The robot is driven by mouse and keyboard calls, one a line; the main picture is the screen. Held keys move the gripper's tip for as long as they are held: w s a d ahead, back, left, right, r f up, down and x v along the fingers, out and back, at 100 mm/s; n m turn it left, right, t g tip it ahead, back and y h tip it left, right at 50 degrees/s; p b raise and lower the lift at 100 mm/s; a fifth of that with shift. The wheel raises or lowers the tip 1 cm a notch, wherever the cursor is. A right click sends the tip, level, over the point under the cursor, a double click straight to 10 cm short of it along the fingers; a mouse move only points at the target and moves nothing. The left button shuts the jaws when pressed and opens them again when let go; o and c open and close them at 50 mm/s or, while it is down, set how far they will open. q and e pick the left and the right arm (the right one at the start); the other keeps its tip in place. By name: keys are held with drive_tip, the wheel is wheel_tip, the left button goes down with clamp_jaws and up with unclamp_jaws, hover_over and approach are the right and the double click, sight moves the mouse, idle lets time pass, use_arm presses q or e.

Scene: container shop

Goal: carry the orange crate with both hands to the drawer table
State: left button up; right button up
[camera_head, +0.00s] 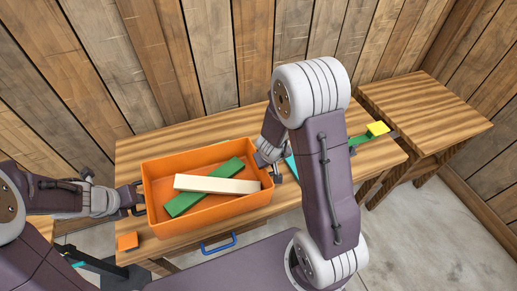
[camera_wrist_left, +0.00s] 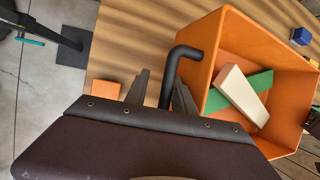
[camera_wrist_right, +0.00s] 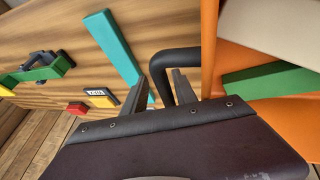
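The orange crate (camera_head: 205,218) sits on a striped wooden table (camera_head: 135,150), with a green block (camera_head: 183,203) and a cream block (camera_head: 217,184) inside. A blue pull handle (camera_head: 218,243) shows at this table's front. My left gripper (camera_head: 138,198) is at the crate's left end. In the left wrist view its fingers (camera_wrist_left: 161,78) stand apart on either side of the crate's black handle (camera_wrist_left: 183,51). My right gripper (camera_head: 270,170) is at the right end, partly hidden by my arm. In the right wrist view its fingers (camera_wrist_right: 160,82) stand apart around the other black handle (camera_wrist_right: 180,55).
A small orange block (camera_head: 127,241) lies left of the crate, near the front edge. Right of the crate are a teal bar (camera_wrist_right: 115,45), a green piece (camera_wrist_right: 40,70) and a yellow block (camera_head: 377,128). A second wooden table (camera_head: 430,105) stands at right, its top clear. Wooden walls are behind.

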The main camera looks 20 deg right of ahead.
use_arm(q)
drive_tip(key=shift+d, duration=0.35)
drive_tip(key=shift+c, duration=0.6)
use_arm(e)
drive_tip(key=shift+s+a+r, duration=0.35)
drive_tip(key=shift+a+r, duration=0.25)
drive_tip(key=shift+r, duration=0.1)
use_arm(q)
drive_tip(key=shift+c, duration=0.2)
drive_tip(key=shift+o, duration=0.8)
drive_tip(key=a, duration=0.6)
drive_tip(key=shift+a+p, duration=0.15)
drive_tip(key=shift+p, duration=0.25)
use_arm(e)
drive_tip(key=shift+d+r, duration=0.1)
drive_tip(key=shift+r, duration=0.35)
drive_tip(key=shift+d, duration=0.1)
use_arm(q)
drive_tip(key=shift+f, duration=0.1)
use_arm(e)
drive_tip(key=d, duration=0.6)
drive_tip(key=shift+w, duration=0.15)
use_arm(q)
drive_tip(key=shift+w, duration=0.1)
